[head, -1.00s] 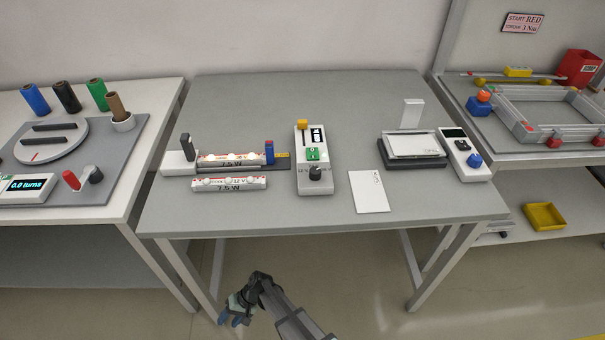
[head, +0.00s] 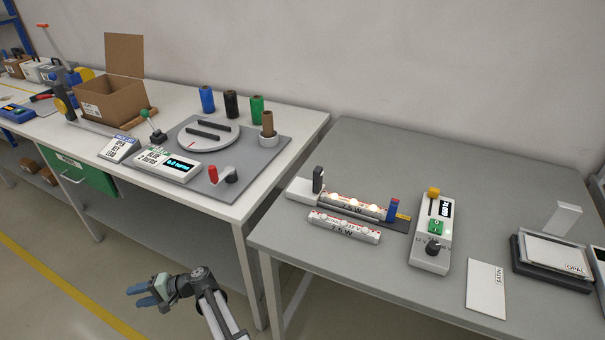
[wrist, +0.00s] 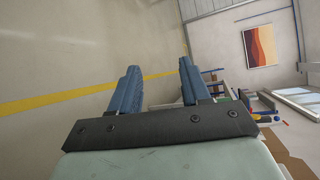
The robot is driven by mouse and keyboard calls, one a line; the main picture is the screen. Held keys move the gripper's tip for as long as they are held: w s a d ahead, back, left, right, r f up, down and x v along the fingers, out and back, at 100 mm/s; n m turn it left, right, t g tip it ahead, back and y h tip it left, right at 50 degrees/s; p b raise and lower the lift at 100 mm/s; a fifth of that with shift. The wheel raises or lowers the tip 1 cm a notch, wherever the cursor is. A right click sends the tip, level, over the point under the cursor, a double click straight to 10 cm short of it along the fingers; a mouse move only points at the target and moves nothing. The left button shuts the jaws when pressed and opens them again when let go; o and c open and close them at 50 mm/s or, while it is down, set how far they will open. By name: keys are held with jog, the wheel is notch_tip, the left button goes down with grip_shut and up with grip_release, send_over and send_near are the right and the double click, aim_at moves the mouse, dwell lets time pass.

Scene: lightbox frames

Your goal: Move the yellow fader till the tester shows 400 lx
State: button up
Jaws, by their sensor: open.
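The yellow fader (head: 433,191) is the knob at the top of a white control box (head: 430,257) on the grey table. The box also has a small dark display, a green button (head: 436,227) and a black knob (head: 433,244). A tester reading is not legible; the right-hand device at the frame edge is cut off. My gripper (head: 146,294) is low over the floor, left of the grey table and far from the fader. In the wrist view my gripper (wrist: 158,88) has its two blue fingers apart with nothing between them.
Two lamp strips marked 7.5 W (head: 344,228) lie left of the box. A white SATIN card (head: 486,288) and a dark-framed OPAL panel (head: 553,262) lie to its right. A white bench (head: 285,132) with a winding station stands left. The floor around my gripper is clear.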

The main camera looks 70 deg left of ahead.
jog(key=s+a+r+g+y, duration=0.1)
jog(key=a+r, duration=0.2)
jog(key=r, duration=0.8)
jog(key=s+a+r+g+y, duration=0.1)
jog(key=a+r, duration=0.3)
jog(key=r, duration=0.7)
jog(key=w+a+r+m+t+y, duration=0.1)
jog(key=w+a+r+t+y, duration=0.35)
jog(key=w, duration=0.95)
jog(key=w+a+r+m+t+y, duration=0.1)
jog(key=w+a+r+y, duration=0.2)
jog(key=w+a+r, duration=0.7)
jog(key=w+r+m+t+y, duration=0.1)
jog(key=w+r+t+y, duration=0.25)
jog(key=w, duration=1.35)
jog(key=w+d+r+n+t, duration=0.1)
jog(key=w+r+t, duration=0.15)
jog(key=w, duration=0.65)
jog(key=w+d+r+t, duration=0.1)
jog(key=w+r, duration=0.3)
jog(key=w, duration=0.6)
jog(key=n+t+h, duration=0.5)
jog(key=n+h, duration=1.1)
send_over(435, 189)
notch_tip(435, 189, down, 10)
notch_tip(435, 189, down, 14)
jog(key=shift+s+r, duration=0.15)
